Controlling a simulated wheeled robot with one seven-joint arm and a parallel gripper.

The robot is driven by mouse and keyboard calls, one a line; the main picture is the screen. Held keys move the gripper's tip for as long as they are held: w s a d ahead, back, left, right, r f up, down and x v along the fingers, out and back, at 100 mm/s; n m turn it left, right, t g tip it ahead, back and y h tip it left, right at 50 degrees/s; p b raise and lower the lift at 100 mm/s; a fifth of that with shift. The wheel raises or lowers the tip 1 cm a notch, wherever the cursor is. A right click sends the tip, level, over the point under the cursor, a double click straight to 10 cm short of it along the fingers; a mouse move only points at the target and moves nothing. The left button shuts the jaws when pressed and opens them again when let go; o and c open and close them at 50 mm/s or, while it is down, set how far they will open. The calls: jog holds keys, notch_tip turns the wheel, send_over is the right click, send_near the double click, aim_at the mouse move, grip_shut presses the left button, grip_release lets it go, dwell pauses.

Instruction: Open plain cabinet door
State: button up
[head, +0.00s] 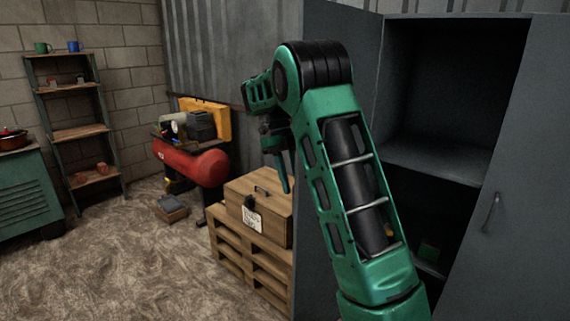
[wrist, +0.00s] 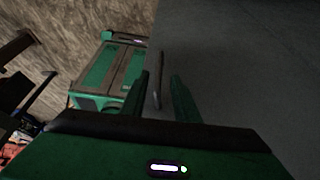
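The plain dark grey cabinet (head: 432,160) stands at the right in the head view, with its shelved inside showing. A grey panel (head: 340,30), seemingly its left door swung outward, stands at its left, partly hidden by my arm. Another grey door panel with a handle (head: 490,213) is at the far right. My gripper (head: 284,188) is left of the left panel. In the wrist view, my gripper (wrist: 160,92) has its fingers apart, with a slim bar handle (wrist: 157,78) showing between them beside the grey panel (wrist: 235,70). I cannot tell whether they touch it.
A wooden box (head: 262,205) on a pallet (head: 245,250) stands below my gripper. A red compressor (head: 190,163), a ladder shelf (head: 78,132) and a green cabinet (head: 25,190) are farther left. The floor (head: 130,260) at front left is clear.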

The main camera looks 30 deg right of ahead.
jog(key=v, duration=0.6)
jog(key=shift+w+r, duration=0.25)
jog(key=shift+r, duration=0.05)
dwell(0.3)
